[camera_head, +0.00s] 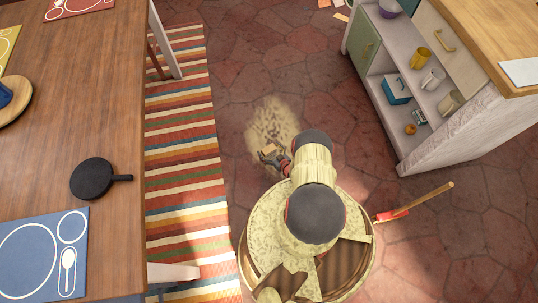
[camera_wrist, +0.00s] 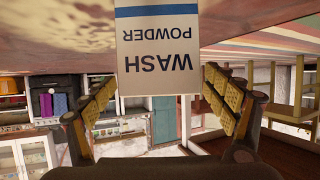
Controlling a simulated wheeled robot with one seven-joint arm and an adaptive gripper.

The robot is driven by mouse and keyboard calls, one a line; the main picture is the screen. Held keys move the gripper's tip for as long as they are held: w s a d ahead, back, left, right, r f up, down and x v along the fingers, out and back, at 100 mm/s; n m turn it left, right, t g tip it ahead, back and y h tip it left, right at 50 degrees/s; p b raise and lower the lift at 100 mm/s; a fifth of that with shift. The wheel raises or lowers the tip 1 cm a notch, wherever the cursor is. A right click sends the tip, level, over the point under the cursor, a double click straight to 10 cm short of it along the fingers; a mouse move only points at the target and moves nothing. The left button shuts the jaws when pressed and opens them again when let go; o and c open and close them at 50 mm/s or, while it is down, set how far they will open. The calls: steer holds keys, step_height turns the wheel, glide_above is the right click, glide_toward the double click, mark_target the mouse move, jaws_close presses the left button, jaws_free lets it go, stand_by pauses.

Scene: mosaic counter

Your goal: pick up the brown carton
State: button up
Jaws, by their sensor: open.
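A carton (camera_wrist: 158,52) with a pale tan face, a blue band and the words WASH POWDER fills the upper middle of the wrist view, its print upside down. In the head view a small tan carton top (camera_head: 270,148) shows on the floor at the end of my arm. My gripper (camera_wrist: 160,79) is open, with a yellow-padded finger towards each side of the carton. The gaps look narrow; whether a pad touches is unclear. In the head view my gripper (camera_head: 269,157) is small and partly covers the carton.
A striped rug (camera_head: 185,150) and a wooden table (camera_head: 110,60) with a black pan (camera_head: 92,179) lie to the left. A white shelf unit (camera_head: 420,140) with cups stands at the right. A wooden-handled tool (camera_head: 425,199) lies beside my base. Tiled floor (camera_head: 270,60) is open ahead.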

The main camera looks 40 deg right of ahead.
steer(key=shift+c, duration=0.7)
steer(key=c, duration=1.9)
steer(key=shift+r, duration=0.15)
